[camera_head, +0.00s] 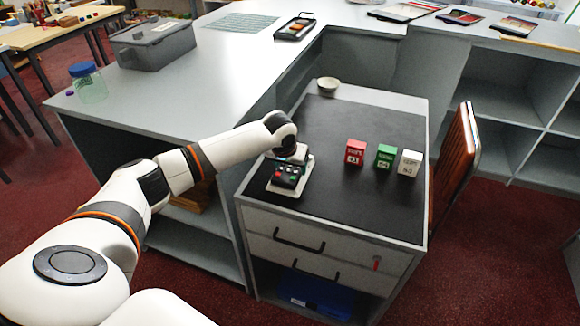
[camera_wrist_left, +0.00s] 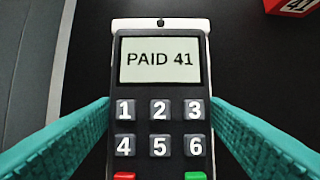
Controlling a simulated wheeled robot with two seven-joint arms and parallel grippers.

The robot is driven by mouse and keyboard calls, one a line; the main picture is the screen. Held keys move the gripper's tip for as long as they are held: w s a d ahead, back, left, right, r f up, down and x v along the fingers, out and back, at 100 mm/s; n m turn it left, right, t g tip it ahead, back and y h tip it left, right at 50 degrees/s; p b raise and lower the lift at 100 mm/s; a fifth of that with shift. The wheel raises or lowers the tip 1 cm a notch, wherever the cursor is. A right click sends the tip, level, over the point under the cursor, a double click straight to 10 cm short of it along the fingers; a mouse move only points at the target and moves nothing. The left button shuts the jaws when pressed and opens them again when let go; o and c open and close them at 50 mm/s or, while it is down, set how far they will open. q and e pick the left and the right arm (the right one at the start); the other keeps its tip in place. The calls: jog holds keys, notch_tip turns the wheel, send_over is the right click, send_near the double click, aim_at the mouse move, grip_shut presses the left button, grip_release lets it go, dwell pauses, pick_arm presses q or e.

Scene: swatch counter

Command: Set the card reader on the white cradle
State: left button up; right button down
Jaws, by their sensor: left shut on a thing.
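The card reader (camera_head: 287,176) is dark with keys. In the left wrist view the card reader (camera_wrist_left: 160,90) shows a screen reading "PAID 41" and number keys. My left gripper (camera_head: 288,156) is shut on it, with a teal finger on each side of it in the left wrist view (camera_wrist_left: 160,140). The white cradle (camera_head: 281,190) lies on the black mat under the reader, its edges showing around it. A white edge of the cradle (camera_wrist_left: 160,24) also shows behind the reader's top. I cannot tell whether reader and cradle touch. My right gripper is not in view.
Red (camera_head: 355,152), green (camera_head: 385,156) and white (camera_head: 409,163) numbered blocks stand to the right on the black mat (camera_head: 345,205). A small bowl (camera_head: 328,86) stands at the mat's back edge. An orange-brown chair back (camera_head: 456,160) is beside the counter. The mat's front middle is clear.

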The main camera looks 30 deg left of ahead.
pick_arm(q)
jog(key=shift+w+f, duration=0.1)
jog(key=shift+f, duration=0.15)
jog(key=shift+f, duration=0.1)
jog(key=o, duration=1.2)
jog(key=v, duration=1.2)
jog(key=shift+d, duration=0.1)
